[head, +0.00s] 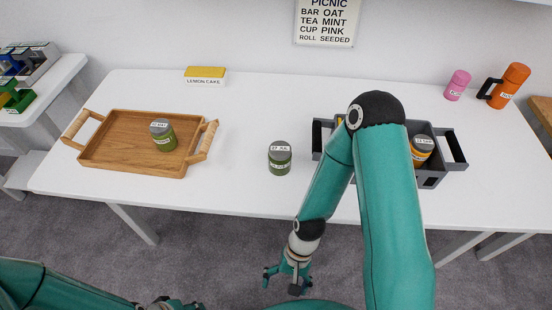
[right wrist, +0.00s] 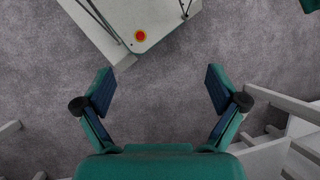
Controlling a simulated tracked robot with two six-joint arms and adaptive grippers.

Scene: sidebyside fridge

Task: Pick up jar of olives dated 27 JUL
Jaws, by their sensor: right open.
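A green jar with a dark grey lid (head: 279,158) stands upright on the white table, left of the grey crate. Its lid label seems to read 27 JUL, but it is small and blurred. A similar green jar (head: 163,135) stands in the wooden tray; its date is too small to read surely. My right gripper (head: 286,284) is open and empty, below and in front of the table's front edge, apart from both jars. It also shows open in the right wrist view (right wrist: 160,92), over the grey floor. My left gripper (head: 170,304) is barely in view at the bottom edge.
The wooden tray (head: 117,165) is on the left. A grey crate (head: 432,180) holding an orange labelled jar (head: 422,146) is partly behind my right arm. A lemon cake box (head: 205,74), pink container (head: 457,85) and orange flask (head: 510,85) stand farther back. Table around the middle jar is clear.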

